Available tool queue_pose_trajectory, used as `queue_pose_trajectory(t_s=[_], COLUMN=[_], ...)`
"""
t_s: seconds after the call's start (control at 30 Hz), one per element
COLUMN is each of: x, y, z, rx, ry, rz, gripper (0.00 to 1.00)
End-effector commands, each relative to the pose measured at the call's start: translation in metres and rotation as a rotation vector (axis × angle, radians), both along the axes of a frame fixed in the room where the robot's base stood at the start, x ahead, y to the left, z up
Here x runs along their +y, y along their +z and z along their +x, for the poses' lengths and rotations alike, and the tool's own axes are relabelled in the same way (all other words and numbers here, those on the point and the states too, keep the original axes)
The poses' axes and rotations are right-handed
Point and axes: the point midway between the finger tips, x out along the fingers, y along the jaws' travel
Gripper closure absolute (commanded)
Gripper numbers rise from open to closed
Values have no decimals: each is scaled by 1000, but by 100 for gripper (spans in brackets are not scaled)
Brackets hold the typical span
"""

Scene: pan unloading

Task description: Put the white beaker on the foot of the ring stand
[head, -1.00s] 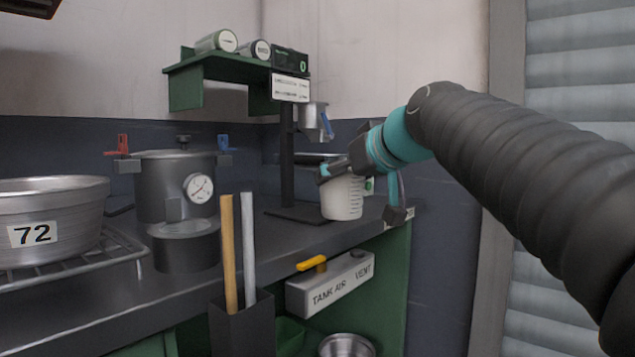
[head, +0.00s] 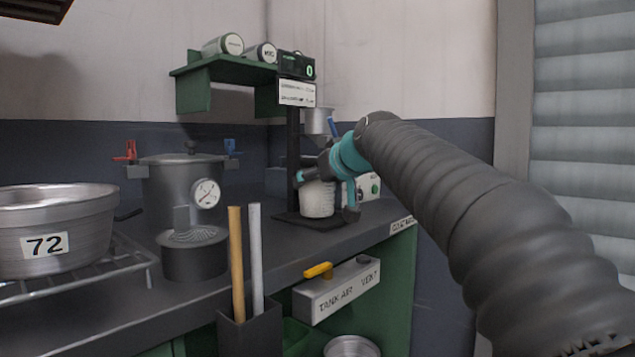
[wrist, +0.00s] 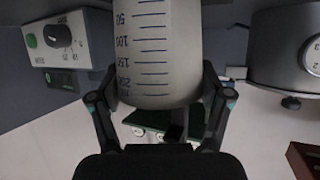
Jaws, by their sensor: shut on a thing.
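The white beaker (head: 317,199) is between the fingers of my gripper (head: 326,192). In the wrist view the beaker (wrist: 158,45), with blue volume marks, fills the space between the two fingers of my gripper (wrist: 160,98), which is shut on it. The ring stand has a black foot (head: 312,222) on the bench and a black upright (head: 292,150). In the head view the beaker is upright and over the foot, beside the upright. I cannot tell whether its base touches the foot.
A control box (head: 362,188) with a green button is behind my gripper. A pressure pot (head: 180,185) and a pan marked 72 (head: 50,235) stand to the left. The bench's right edge is close.

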Motion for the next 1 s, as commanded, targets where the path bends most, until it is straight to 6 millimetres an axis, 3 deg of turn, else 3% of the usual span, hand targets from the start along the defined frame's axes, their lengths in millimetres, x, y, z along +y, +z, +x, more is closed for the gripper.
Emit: queue_pose_trajectory(t_s=[0.4,0.43,0.5,1.0], x=[-1,-1,-1,-5], y=[-7,-5,-5,1], z=[-1,-1,-1,-7], rx=[-3,-3,-3,-3], ry=[-1,-1,-1,-2], rz=[1,1,1,1], gripper=[58,15,0,0])
